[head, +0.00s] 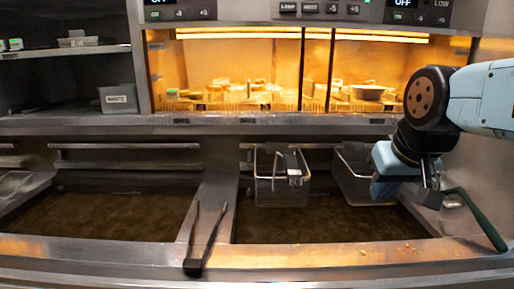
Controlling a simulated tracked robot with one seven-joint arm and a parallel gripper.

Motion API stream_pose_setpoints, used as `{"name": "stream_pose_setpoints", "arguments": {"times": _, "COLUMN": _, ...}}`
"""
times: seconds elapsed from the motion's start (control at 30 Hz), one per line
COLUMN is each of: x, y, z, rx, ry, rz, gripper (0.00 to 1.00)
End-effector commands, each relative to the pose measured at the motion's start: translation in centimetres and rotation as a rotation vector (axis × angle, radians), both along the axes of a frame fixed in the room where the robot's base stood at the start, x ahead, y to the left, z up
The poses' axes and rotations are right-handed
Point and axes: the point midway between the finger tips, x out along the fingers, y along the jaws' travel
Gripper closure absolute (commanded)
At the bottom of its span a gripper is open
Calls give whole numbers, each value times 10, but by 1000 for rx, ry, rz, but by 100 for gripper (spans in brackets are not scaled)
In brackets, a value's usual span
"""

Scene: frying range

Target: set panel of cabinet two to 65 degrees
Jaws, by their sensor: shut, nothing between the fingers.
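Control panels run along the top edge above the lit warming cabinet: a left panel (180,13), a middle panel (320,8) and a right panel (420,15). I cannot tell from labels which panel belongs to cabinet two. My gripper (429,196) is at the right, shut and empty, pointing down over the right fryer, well below and apart from the panels.
The lit cabinet (230,119) holds trays of food. Below it are two oil vats (110,215) (320,222), with two wire baskets (268,192) (350,180) at the right one. Black tongs (194,266) lie over the divider. A dark green handle (480,220) lies at the right edge.

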Motion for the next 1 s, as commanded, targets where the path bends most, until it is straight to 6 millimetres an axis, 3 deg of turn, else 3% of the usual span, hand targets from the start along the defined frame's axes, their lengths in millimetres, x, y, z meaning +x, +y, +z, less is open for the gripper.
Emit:
{"name": "stream_pose_setpoints", "arguments": {"times": 0.17, "x": -12, "y": -2, "z": -16, "rx": -16, "ry": 7, "rz": -8, "gripper": 100}}
{"name": "stream_pose_setpoints", "arguments": {"times": 1.0, "x": -12, "y": -2, "z": -16, "rx": -15, "ry": 7, "rz": -7, "gripper": 100}}
